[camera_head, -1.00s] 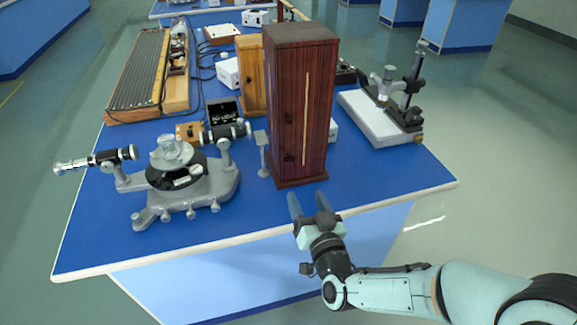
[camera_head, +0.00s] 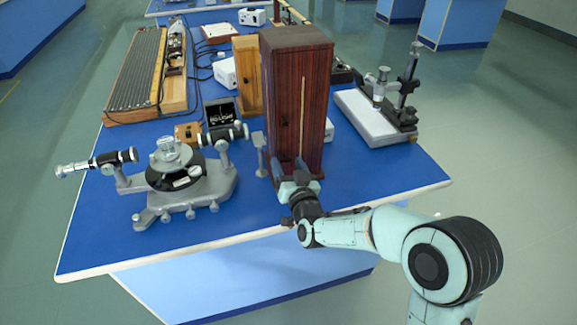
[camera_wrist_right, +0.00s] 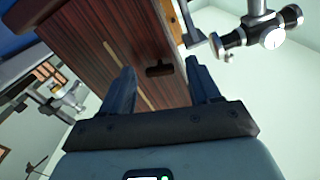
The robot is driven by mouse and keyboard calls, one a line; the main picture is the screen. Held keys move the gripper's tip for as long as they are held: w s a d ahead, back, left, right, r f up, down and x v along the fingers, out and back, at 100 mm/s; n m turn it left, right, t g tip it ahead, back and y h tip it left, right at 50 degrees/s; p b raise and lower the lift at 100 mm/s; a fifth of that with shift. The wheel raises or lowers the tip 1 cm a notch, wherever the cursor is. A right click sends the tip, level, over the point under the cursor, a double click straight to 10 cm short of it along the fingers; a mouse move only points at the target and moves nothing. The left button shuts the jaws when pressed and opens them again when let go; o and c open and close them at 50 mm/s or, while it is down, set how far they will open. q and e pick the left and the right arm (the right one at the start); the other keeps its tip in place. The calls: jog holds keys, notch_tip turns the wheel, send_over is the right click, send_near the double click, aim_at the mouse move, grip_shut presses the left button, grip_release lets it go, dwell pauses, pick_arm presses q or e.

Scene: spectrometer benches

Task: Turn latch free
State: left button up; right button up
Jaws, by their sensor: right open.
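A tall dark-red wooden cabinet (camera_head: 292,80) stands upright near the front edge of the blue bench. Its front has a pale vertical strip and a small dark latch (camera_head: 284,123) on the left side. My right gripper (camera_head: 290,166) is in front of the lower part of the cabinet, below the latch, with its fingers apart and empty. In the right wrist view the dark latch (camera_wrist_right: 160,70) lies between the two fingertips in the picture, on the cabinet front (camera_wrist_right: 110,40); I see no contact. My left gripper is not in view.
A grey spectrometer (camera_head: 180,180) stands to the left of the cabinet, with a small stand (camera_head: 259,150) between them. A microscope-like instrument on a white base (camera_head: 370,118) is to the right. The bench's front right is clear.

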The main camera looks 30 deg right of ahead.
jog(key=c, duration=1.1)
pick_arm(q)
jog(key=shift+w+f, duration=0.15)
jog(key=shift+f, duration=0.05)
pick_arm(e)
jog(key=shift+o, duration=0.3)
jog(key=shift+n, duration=1.5)
jog(key=o, duration=1)
jog(key=shift+o, duration=0.2)
jog(key=shift+s, duration=0.15)
pick_arm(q)
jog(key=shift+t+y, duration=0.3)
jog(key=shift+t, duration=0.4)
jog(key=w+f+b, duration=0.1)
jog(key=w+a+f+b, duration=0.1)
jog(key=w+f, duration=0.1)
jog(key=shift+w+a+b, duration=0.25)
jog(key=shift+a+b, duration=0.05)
jog(key=shift+b, duration=0.1)
pick_arm(e)
jog(key=v, duration=1.3)
